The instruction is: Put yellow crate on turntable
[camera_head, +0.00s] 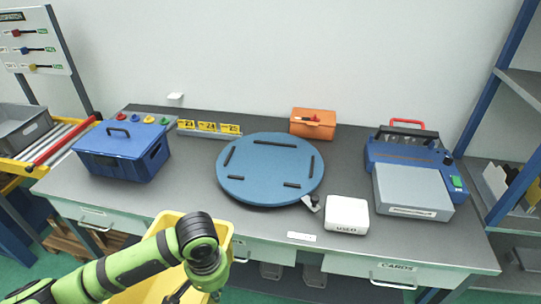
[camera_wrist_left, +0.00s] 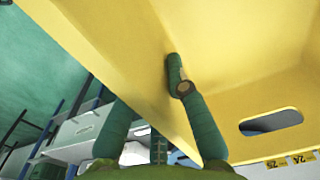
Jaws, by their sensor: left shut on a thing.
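The yellow crate (camera_head: 225,240) is at the front of the table, low in the head view, partly hidden behind my left arm. My left gripper (camera_head: 180,292) is shut on a wall of the crate; its fingers are small and partly hidden in the head view. In the left wrist view, the crate (camera_wrist_left: 240,55) fills much of the picture, and one finger of my left gripper (camera_wrist_left: 155,95) lies inside the wall, the other outside. The turntable (camera_head: 265,172) is a round blue disc with dark strips, lying on the table, its top empty of crates. My right gripper is not in view.
On the grey table (camera_head: 190,190) stand a blue lidded box (camera_head: 125,155), an orange case (camera_head: 313,125), a white box (camera_head: 346,214) and a blue-grey machine (camera_head: 410,175).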

